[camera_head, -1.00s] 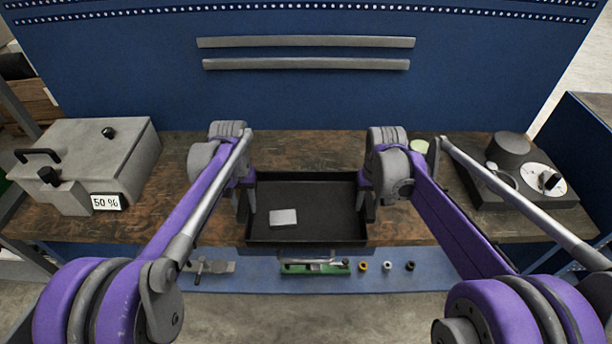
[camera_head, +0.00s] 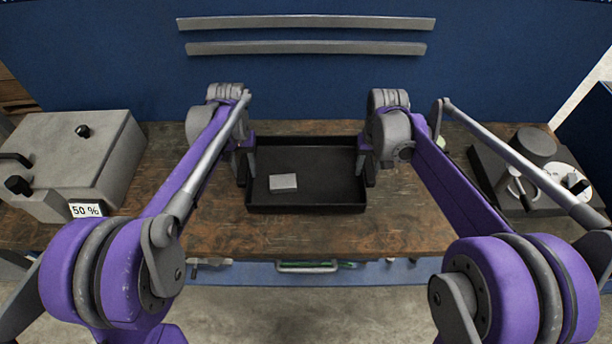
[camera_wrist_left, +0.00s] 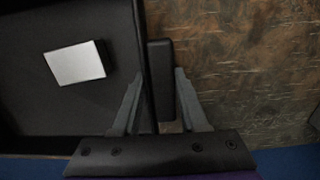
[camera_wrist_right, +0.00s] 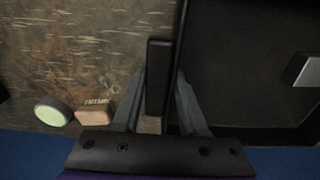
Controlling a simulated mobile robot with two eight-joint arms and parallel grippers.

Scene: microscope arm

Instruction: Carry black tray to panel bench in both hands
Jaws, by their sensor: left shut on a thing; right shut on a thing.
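The black tray (camera_head: 320,190) is over the brown bench top (camera_head: 330,235), level, with a small light grey block (camera_head: 283,182) in its left part. I cannot tell whether its base touches the wood. My left gripper (camera_head: 246,168) is shut on the tray's left side, with the side handle (camera_wrist_left: 161,80) between its fingers in the left wrist view. My right gripper (camera_head: 366,168) is shut on the tray's right side, with that handle (camera_wrist_right: 158,75) between its fingers in the right wrist view.
A grey box with a "50 %" display (camera_head: 86,210) stands at the left. A dark device with a dial (camera_head: 535,175) stands at the right. A pale green round thing (camera_wrist_right: 52,112) and a small wooden block (camera_wrist_right: 95,113) lie right of the tray. Bare wood lies in front of it.

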